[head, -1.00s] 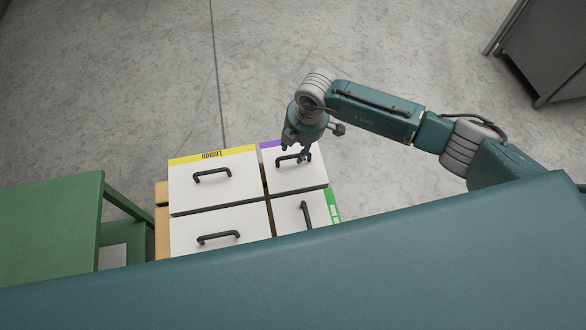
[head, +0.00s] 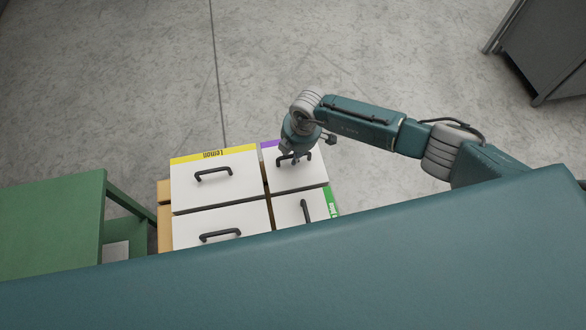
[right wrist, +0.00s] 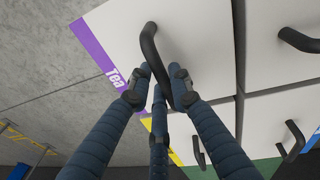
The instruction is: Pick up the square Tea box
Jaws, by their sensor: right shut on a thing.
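The square Tea box (head: 311,177) is white with a purple band and a black handle, at the back right of a group of boxes. Its purple edge with the word "Tea" (right wrist: 112,74) shows in the right wrist view. My right gripper (head: 296,158) is over it, with its fingers shut around the black handle (right wrist: 150,45). The fingers hide part of the handle. I cannot tell whether the box is lifted. My left gripper is not in view.
The yellow-banded Lemon box (head: 235,182) stands close on the left. Another white box (head: 190,232) and a green-banded box (head: 318,204) are in front. A green table (head: 60,220) is at left and a grey cabinet (head: 548,45) at far right. The floor behind is clear.

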